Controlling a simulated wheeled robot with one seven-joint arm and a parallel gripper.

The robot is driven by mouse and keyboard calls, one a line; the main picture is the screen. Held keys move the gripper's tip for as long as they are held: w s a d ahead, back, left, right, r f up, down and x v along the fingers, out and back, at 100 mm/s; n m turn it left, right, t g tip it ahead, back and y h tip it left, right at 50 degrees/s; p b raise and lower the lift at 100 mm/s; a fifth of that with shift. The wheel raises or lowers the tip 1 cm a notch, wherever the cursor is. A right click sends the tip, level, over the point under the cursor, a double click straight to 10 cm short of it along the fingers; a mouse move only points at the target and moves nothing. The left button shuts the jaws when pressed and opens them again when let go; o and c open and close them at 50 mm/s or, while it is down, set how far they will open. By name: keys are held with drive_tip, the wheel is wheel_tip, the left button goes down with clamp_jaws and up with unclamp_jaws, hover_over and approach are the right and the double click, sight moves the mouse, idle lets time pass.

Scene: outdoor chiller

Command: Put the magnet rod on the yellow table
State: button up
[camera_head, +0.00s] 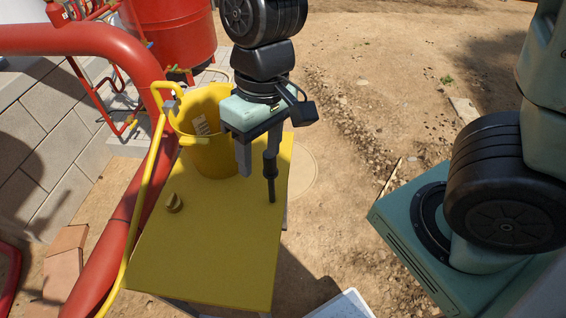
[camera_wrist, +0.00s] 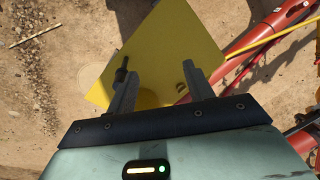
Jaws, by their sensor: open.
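The yellow table (camera_head: 215,250) stands in front of me and also fills the upper middle of the wrist view (camera_wrist: 155,45). A thin black rod (camera_head: 270,180), which looks like the magnet rod, is upright over the right part of the table, its lower end seemingly on the tabletop. My gripper (camera_head: 257,165) is open above the table, and the rod is in line with its right finger. In the wrist view the rod (camera_wrist: 122,72) shows by the tip of the left finger, not between the fingers of my gripper (camera_wrist: 157,82). I cannot tell whether finger and rod touch.
A yellow bucket (camera_head: 205,150) with a pale item inside stands at the table's back left. A small dark-yellow knob-like piece (camera_head: 173,203) lies on the left part. Red pipes (camera_head: 115,230) and a yellow rail (camera_head: 145,190) run along the left side. The table's front is clear.

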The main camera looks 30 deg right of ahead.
drive_tip(key=s+r+n, duration=0.3)
drive_tip(key=s, duration=0.4)
drive_tip(key=shift+s+t+h, duration=0.4)
